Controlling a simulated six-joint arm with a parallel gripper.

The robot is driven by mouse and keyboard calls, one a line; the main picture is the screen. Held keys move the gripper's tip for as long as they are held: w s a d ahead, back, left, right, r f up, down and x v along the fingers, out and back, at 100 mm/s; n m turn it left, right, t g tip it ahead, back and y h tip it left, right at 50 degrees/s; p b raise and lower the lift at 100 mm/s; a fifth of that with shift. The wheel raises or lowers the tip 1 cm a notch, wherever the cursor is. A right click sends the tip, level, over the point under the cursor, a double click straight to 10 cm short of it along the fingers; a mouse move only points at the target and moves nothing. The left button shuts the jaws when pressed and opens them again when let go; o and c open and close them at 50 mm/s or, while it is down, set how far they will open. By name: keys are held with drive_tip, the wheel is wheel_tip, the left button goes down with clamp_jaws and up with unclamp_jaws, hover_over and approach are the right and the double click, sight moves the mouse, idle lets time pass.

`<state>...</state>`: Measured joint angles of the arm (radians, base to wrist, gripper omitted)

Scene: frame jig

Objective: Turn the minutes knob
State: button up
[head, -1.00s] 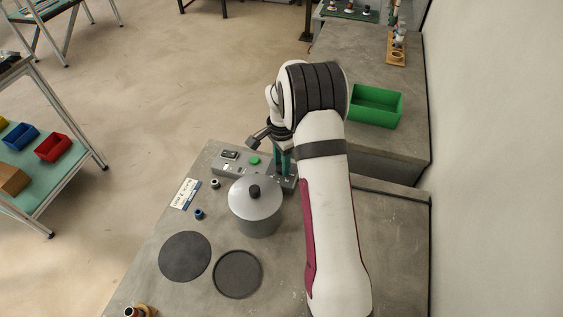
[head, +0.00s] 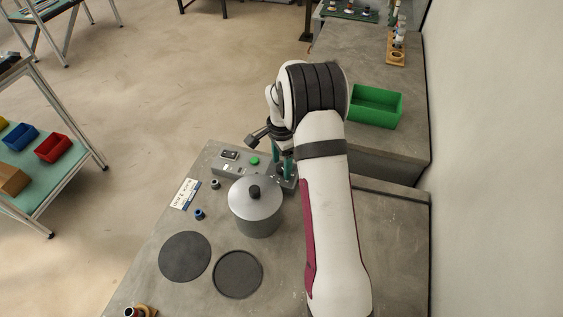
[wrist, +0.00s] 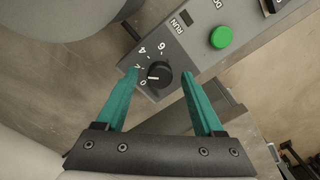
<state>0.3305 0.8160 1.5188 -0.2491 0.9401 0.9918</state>
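The minutes knob (wrist: 159,75) is a black round dial on the grey control panel in the wrist view. The numbers 0, 2, 4 and 6 run around its left and upper side. Its white pointer mark points left, toward the 0 to 2 side. My gripper (wrist: 160,78) is open, with one teal finger on each side of the knob and a gap to it. In the head view my gripper (head: 281,170) is over the right end of the panel (head: 229,167), and the knob is mostly hidden there.
A green button (wrist: 221,37) and a RUN label sit farther along the panel. A grey lidded pot (head: 256,212) stands just in front of the panel. Two dark discs lie nearer. A green bin (head: 376,106) stands on the bench behind right.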

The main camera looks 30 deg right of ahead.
sight(281, 167)
wheel_tip(281, 167, up, 16)
idle(0.4)
drive_tip(key=shift+f, duration=0.1)
drive_tip(key=s+a+r+n+y, duration=0.1)
drive_tip(key=s+a+r+n, duration=0.25)
drive_tip(key=s+a, duration=0.45)
drive_tip(key=s+a+r+n, duration=0.2)
drive_tip(key=s+a+n, duration=0.35)
drive_tip(key=s, duration=0.55)
drive_tip(key=s+a+f+n, duration=0.1)
drive_tip(key=s+a+f, duration=0.1)
drive_tip(key=s, duration=0.4)
drive_tip(key=s+a+f+n, duration=0.2)
drive_tip(key=s+a, duration=0.1)
drive_tip(key=s, duration=0.3)
drive_tip(key=shift+y, duration=0.4)
drive_tip(key=shift+w+f, duration=0.1)
